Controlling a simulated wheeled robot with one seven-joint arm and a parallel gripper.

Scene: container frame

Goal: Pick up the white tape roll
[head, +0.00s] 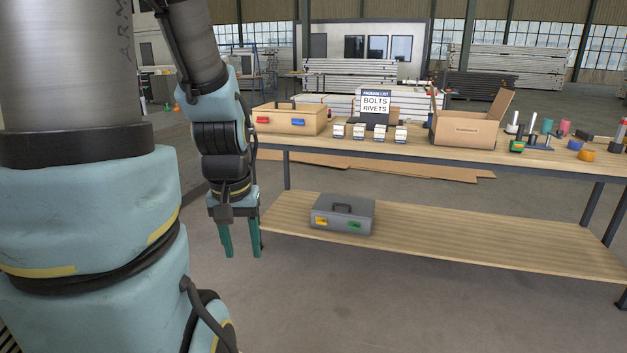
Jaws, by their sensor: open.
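My gripper (241,240) points down with its two teal fingers apart and nothing between them. It hangs left of the workbench, near the left end of the lower shelf (480,236). I cannot clearly make out a white tape roll. A small pale upright cylinder (513,121) stands among the items at the right of the bench top, but I cannot tell what it is. My gripper is far from it, lower and to the left.
On the bench top (345,150) are a wooden toolbox (290,120), several small boxes (359,131), a packing-list sign (375,105), an open cardboard box (466,130) and several small coloured items at right. A grey toolbox (342,217) sits on the lower shelf.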

